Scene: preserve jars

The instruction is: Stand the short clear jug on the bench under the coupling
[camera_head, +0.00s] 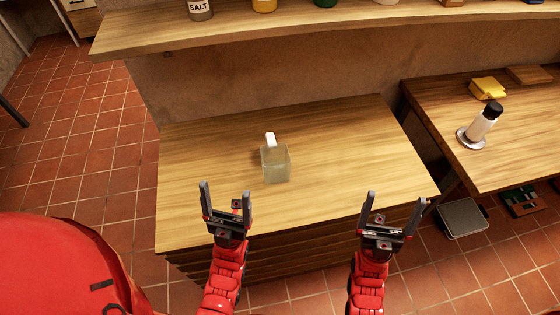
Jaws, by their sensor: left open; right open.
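A short clear jug (276,165) stands upright on the wooden bench (340,140), left of its middle. A small white part (270,139) shows at its back rim; I cannot tell if it is a handle or a separate thing. My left gripper (226,202) is open and empty near the bench's front edge, in front of the jug and to its left. My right gripper (393,214) is open and empty near the front right edge of the bench. Neither gripper touches the jug. I cannot make out a coupling in this view.
A shelf (230,28) runs above the back of the bench, holding a jar marked SALT (199,9) and other items. Most of the bench is clear.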

